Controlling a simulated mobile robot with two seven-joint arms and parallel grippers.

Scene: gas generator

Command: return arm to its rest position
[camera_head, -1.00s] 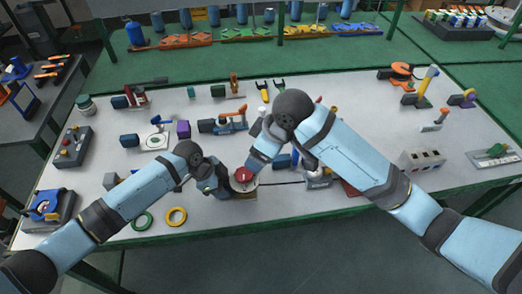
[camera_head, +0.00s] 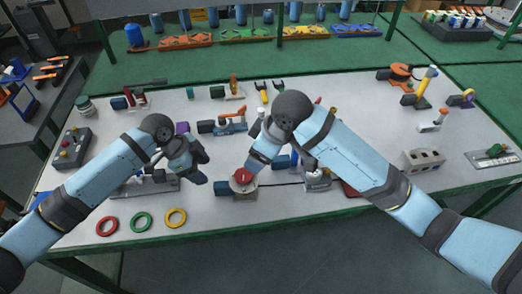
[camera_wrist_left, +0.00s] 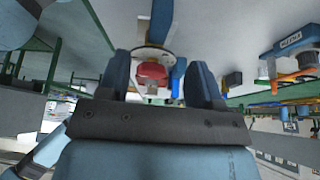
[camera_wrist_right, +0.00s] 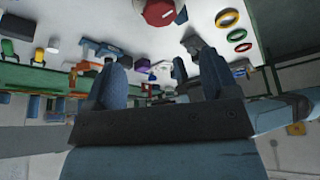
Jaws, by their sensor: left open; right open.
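My left arm comes in from the left in the head view. Its gripper (camera_head: 190,166) is above the table (camera_head: 300,215), to the left of a round red-topped device (camera_head: 243,177). In the left wrist view the left gripper (camera_wrist_left: 166,78) is open, with apart blue fingers and nothing held; the red-topped device (camera_wrist_left: 151,75) shows beyond them. My right arm reaches in from the right over the table's middle, and its gripper is largely hidden in the head view. In the right wrist view the right gripper (camera_wrist_right: 160,75) is open and empty; the red top (camera_wrist_right: 160,12) shows at the top edge.
Red (camera_head: 107,225), green (camera_head: 141,222) and yellow (camera_head: 176,217) rings lie at the front left of the table. A grey block with holes (camera_head: 422,160) and a green-plated device (camera_head: 492,156) stand at right. Several clamps and fixtures fill the back.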

